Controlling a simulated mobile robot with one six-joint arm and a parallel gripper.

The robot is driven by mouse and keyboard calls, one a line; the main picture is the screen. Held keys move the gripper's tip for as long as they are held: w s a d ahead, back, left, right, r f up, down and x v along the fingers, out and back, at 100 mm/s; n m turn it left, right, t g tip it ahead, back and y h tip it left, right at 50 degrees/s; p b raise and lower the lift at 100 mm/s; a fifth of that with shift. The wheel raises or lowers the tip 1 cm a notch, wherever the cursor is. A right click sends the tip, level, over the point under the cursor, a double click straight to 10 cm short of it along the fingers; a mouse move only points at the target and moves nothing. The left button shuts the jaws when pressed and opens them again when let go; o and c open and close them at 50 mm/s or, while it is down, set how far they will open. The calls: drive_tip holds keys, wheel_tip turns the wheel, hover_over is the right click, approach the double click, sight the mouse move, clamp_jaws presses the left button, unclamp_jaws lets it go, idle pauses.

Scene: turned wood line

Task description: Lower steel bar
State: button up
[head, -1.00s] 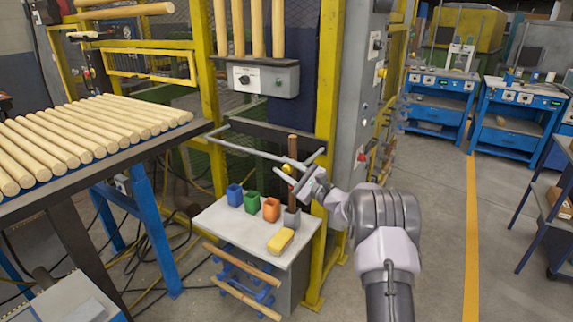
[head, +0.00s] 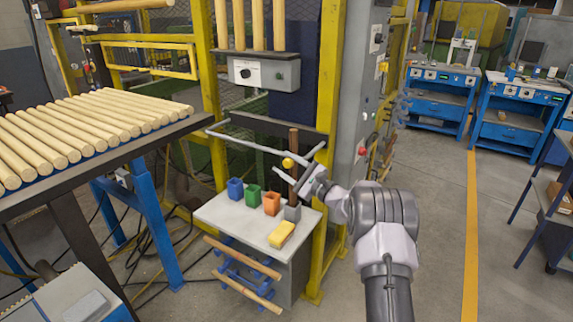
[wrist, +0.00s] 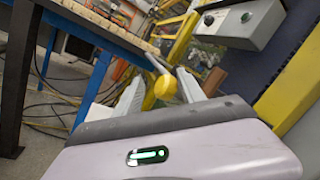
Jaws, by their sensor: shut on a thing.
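The steel bar (head: 245,147) is a grey U-shaped bar in front of the yellow frame in the head view. It stands out level or nearly so above the small table. A yellow ball knob (head: 288,162) sits near the middle of its front. My gripper (head: 285,167) is at this knob, reaching from the right. In the wrist view the knob (wrist: 165,86) is between the two pale fingers of my gripper (wrist: 160,90), which are shut on it. The bar's far ends by the dark panel are partly hidden.
Below the bar is a small grey table (head: 225,218) with blue, green, orange and grey cups and a yellow block (head: 281,234). A brown upright piece (head: 293,145) stands behind the knob. A rack of wooden rods (head: 90,130) is at left.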

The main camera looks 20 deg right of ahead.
drive_tip(key=shift+s+f, duration=0.1)
drive_tip(key=shift+f, duration=0.15)
drive_tip(key=p+v, duration=0.4)
drive_tip(key=v, duration=1.3)
drive_tip(key=shift+s+d+r, duration=0.1)
drive_tip(key=shift+r, duration=0.05)
drive_tip(key=s+a+r+n+g+y, duration=0.1)
drive_tip(key=s+a+r+n+g, duration=0.15)
drive_tip(key=a, duration=0.45)
drive_tip(key=s+a+r+n+g+y, duration=0.2)
drive_tip(key=a+r+n+g, duration=0.15)
drive_tip(key=a, duration=0.45)
drive_tip(key=s+a+r+n+g+y, duration=0.1)
drive_tip(key=s+a+r+n+g, duration=0.25)
drive_tip(key=a, duration=0.35)
drive_tip(key=s+a+r+n+g+h, duration=0.1)
drive_tip(key=s+a+n+g+h, duration=0.25)
drive_tip(key=s, duration=0.65)
drive_tip(key=s+a+r+n+g+h, duration=0.1)
drive_tip(key=s+a+n+g+h, duration=0.3)
drive_tip(key=s, duration=0.6)
drive_tip(key=s+d+t+h, duration=0.2)
drive_tip(key=s+t+h, duration=0.1)
drive_tip(key=s+t, duration=0.2)
drive_tip(key=shift+s+d+f+n, duration=0.3)
drive_tip(key=shift+s+d+n, duration=0.1)
drive_tip(key=shift+s, duration=0.15)
